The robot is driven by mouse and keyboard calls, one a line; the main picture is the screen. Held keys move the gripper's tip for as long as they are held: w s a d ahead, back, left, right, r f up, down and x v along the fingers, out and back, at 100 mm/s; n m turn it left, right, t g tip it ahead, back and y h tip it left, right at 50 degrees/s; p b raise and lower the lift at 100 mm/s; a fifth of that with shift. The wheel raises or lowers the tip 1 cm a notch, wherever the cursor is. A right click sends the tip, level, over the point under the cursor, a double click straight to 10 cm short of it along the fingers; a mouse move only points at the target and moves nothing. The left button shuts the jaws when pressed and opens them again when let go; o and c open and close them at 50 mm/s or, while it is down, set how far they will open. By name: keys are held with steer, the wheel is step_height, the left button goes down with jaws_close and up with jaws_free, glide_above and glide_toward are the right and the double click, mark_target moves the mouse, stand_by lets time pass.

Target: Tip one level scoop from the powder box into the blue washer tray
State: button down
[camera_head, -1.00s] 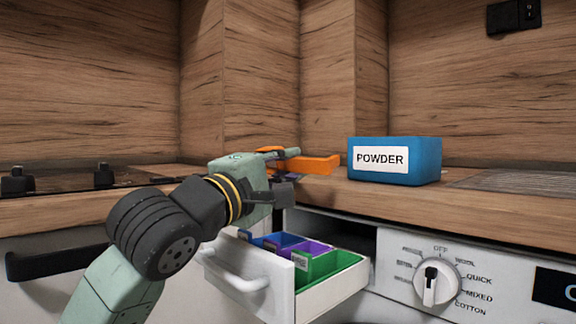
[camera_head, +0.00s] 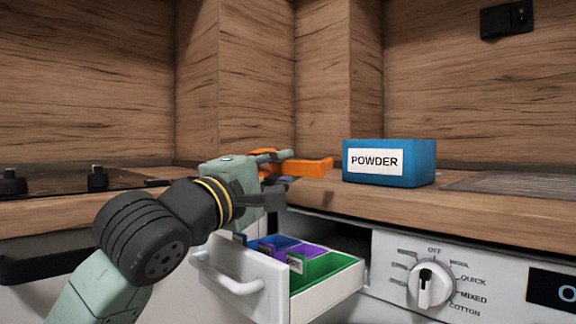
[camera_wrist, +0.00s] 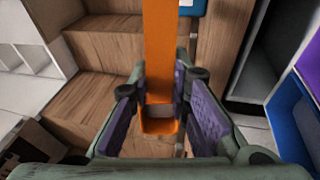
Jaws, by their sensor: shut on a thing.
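My gripper (camera_head: 280,182) is above the counter's front edge, behind and above the open washer drawer. It is shut on an orange scoop (camera_head: 312,167), which points right, toward the powder box. In the wrist view the scoop (camera_wrist: 158,60) runs between the two purple-padded fingers (camera_wrist: 160,112); whether it holds powder I cannot tell. The blue box labelled POWDER (camera_head: 415,162) stands on the counter to the right, apart from the scoop. The drawer holds a blue tray (camera_head: 278,242) at the left, partly hidden, then purple (camera_head: 308,250) and green (camera_head: 330,266) ones. The blue tray also shows in the wrist view (camera_wrist: 290,110).
The drawer front (camera_head: 245,275) with its white handle juts out below my gripper. The washer panel with a dial (camera_head: 430,286) is to its right. A hob (camera_head: 60,180) lies left and a ridged drainer (camera_head: 505,182) right. The wooden splashback closes the rear.

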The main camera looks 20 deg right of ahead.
steer(key=shift+d, duration=0.1)
steer(key=shift+w+d, duration=0.15)
steer(key=shift+w, duration=0.05)
steer(key=shift+s+a, duration=0.2)
steer(key=shift+a, duration=0.05)
stand_by(0.4)
steer(key=shift+w+d, duration=0.2)
steer(key=shift+d, duration=0.05)
steer(key=shift+f+b, duration=0.15)
steer(key=shift+b, duration=0.7)
